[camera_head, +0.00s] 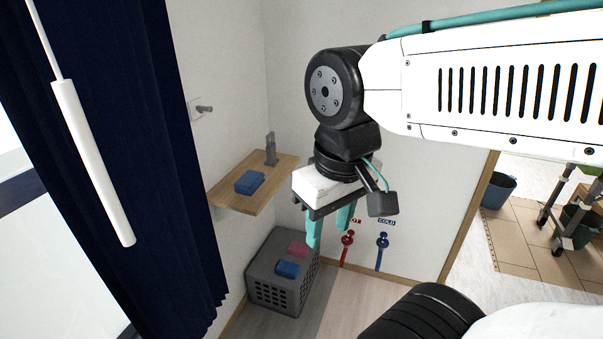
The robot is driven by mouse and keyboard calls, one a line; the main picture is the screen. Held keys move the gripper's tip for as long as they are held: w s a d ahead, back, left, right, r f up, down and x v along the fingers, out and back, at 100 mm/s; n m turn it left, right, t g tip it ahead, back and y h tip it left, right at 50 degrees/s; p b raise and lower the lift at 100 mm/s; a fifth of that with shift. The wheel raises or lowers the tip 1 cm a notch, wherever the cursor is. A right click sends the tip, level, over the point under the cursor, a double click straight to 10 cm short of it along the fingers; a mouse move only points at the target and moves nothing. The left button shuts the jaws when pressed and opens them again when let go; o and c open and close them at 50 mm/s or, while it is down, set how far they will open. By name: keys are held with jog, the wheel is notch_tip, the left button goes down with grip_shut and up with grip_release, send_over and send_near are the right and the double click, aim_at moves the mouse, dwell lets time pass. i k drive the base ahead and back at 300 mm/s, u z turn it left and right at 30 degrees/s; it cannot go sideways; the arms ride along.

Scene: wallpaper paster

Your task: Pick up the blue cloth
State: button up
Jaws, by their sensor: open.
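A folded blue cloth-like block (249,182) lies on the wooden wall shelf (228,198). A second, smaller blue folded piece (288,269) lies on top of the grey crate (278,297) on the floor below; I cannot tell from this view which of the two is the cloth. My gripper (328,230) points down with its teal fingers apart and nothing between them. In the picture it is to the right of the shelf and above and right of the crate. It touches neither blue piece.
A pinkish-red folded piece (298,249) lies behind the blue one on the crate. A grey upright object (270,148) stands at the shelf's back. Red and blue valves (382,240) are on the wall. A dark blue curtain (125,130) hangs left. A blue bucket (498,190) stands right.

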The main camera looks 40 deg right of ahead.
aim_at(250, 182)
jog(key=z, duration=0.7)
jog(key=i, duration=1.2)
jog(key=u, duration=0.05)
